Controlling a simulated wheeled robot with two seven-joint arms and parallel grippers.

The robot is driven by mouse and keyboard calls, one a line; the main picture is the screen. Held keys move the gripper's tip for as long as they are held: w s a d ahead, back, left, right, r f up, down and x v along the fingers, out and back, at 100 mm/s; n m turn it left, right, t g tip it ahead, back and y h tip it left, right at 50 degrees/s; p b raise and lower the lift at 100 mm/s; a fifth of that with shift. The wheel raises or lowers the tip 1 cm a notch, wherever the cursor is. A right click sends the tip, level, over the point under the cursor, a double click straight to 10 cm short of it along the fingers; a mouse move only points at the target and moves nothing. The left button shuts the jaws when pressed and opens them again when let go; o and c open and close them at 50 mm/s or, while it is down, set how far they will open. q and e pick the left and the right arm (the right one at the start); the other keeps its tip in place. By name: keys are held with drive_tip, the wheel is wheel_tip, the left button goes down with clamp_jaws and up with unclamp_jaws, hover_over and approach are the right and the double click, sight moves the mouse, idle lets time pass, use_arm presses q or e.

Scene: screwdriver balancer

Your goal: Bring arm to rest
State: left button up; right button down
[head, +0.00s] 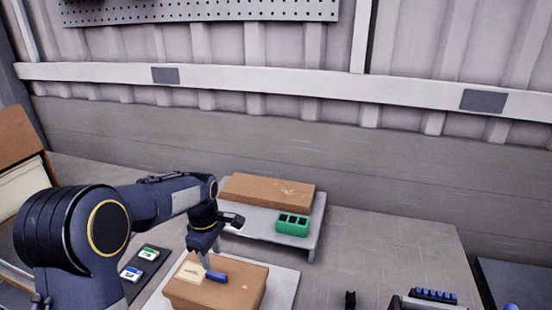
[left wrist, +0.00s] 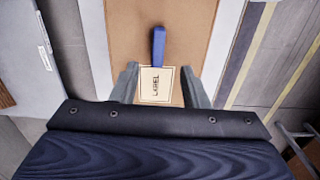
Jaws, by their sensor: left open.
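My left arm comes in from the left in the head view. Its gripper (head: 206,260) points down just above a brown cardboard box (head: 240,290). In the left wrist view the two fingers of this gripper (left wrist: 159,86) are apart, with nothing held between them. A cream label (left wrist: 156,90) on the box shows between the fingers. A small blue, handle-like object (left wrist: 158,45) lies on the box just beyond the fingertips; it also shows in the head view (head: 216,277). I cannot tell whether the fingertips touch the box. My right gripper does not show.
Behind the box a grey raised stand (head: 262,217) holds a flat brown box (head: 268,190) and a green block with holes (head: 292,224). A dark mat (head: 133,285) with small cards lies left. A rack with blue pieces (head: 433,296) stands front right. The right-centre tabletop is mostly clear.

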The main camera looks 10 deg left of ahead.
use_arm(q)
drive_tip(key=s+r+m+t+h, duration=0.1)
drive_tip(key=s+r+m+h, duration=0.15)
drive_tip(key=s+r, duration=0.45)
drive_tip(key=s+d+m+t, duration=0.2)
drive_tip(key=s+m, duration=0.4)
drive_tip(key=s, duration=0.4)
drive_tip(key=s+d+m+t+h, duration=0.1)
drive_tip(key=s+d+m+t, duration=0.1)
drive_tip(key=s+m, duration=0.4)
drive_tip(key=s, duration=0.4)
drive_tip(key=shift+s+t, duration=0.3)
